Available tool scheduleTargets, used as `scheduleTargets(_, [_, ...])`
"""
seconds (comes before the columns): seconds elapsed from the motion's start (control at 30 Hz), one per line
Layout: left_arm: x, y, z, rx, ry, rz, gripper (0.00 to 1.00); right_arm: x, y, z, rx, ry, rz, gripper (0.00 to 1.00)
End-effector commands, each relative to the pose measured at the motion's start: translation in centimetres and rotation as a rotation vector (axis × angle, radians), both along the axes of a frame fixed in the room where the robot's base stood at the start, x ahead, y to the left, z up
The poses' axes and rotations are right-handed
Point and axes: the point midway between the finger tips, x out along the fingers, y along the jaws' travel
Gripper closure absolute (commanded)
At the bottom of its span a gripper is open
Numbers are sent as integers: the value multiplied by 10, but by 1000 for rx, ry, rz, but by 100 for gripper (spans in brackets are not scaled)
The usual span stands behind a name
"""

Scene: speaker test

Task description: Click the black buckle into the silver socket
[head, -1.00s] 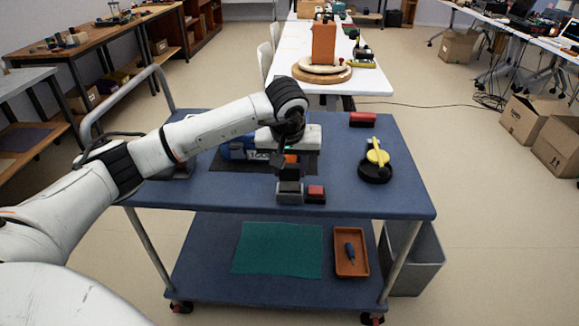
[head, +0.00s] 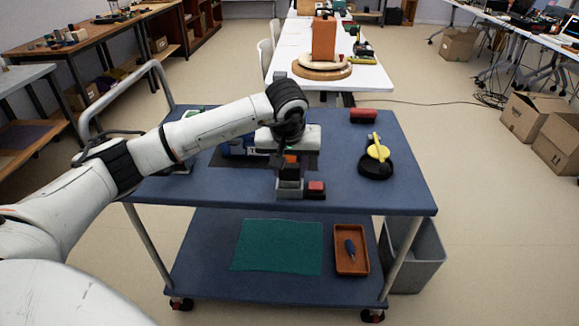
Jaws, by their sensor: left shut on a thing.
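My left gripper (head: 290,164) reaches in from the left, points down over the near edge of the blue cart top, and is shut on the black buckle (head: 290,174). The buckle is small and dark, largely hidden by the fingers. An orange patch shows between the fingers. The silver socket (head: 289,190) stands directly below, near the cart's front edge, beside a black block with a red top (head: 316,187). The buckle's lower end is at the socket's top; I cannot tell whether it is inside. My right gripper is not in view.
The blue cart top (head: 235,190) also holds a blue tool (head: 237,146) behind the arm, a red block (head: 363,115) and a black round thing with a yellow lever (head: 377,160). An orange tray (head: 351,262) and green mat (head: 277,247) lie on the lower shelf.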

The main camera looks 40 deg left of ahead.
Motion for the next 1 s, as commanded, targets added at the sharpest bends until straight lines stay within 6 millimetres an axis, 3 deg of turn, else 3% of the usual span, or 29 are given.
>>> scheduleTargets(1.0, [0, 0, -15, 1, -1, 0, 79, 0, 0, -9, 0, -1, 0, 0])
